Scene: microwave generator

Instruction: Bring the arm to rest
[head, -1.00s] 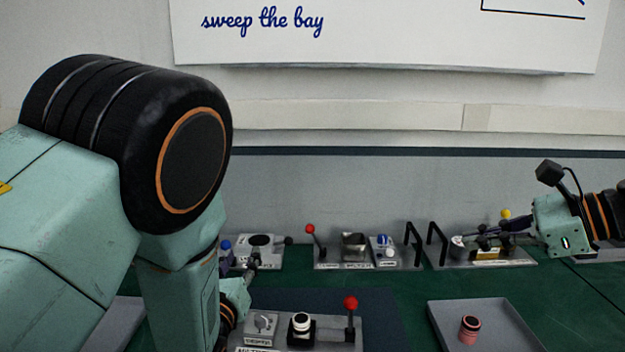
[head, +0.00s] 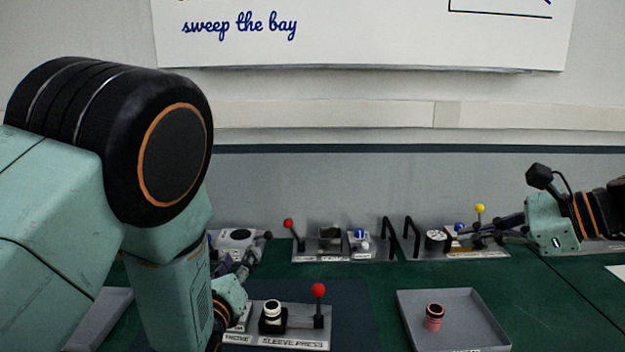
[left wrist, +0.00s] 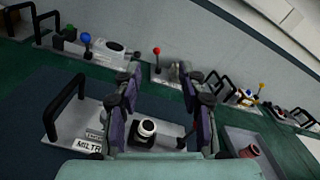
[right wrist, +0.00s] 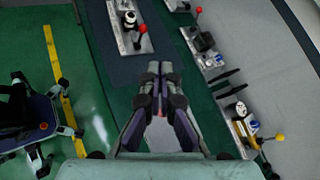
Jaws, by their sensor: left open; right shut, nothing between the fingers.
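My left gripper (head: 243,264) hangs over the left part of the bench, partly hidden behind my own left arm in the head view. In the left wrist view its fingers (left wrist: 160,108) are spread apart with nothing held, above the sleeve press (head: 285,340) and its white-topped fixture (left wrist: 146,129). My right gripper (head: 484,234) reaches in from the right, in front of the back-right station. In the right wrist view its fingertips (right wrist: 160,75) are together and nothing shows between them.
The sleeve press has a red-knobbed lever (head: 318,292). A grey tray (head: 410,320) holds a pinkish-red ringed part (head: 434,317). Along the back stand a station with a red lever (head: 289,224), black handles (head: 410,238) and a yellow-knobbed lever (head: 480,209). Green bench right of the tray is clear.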

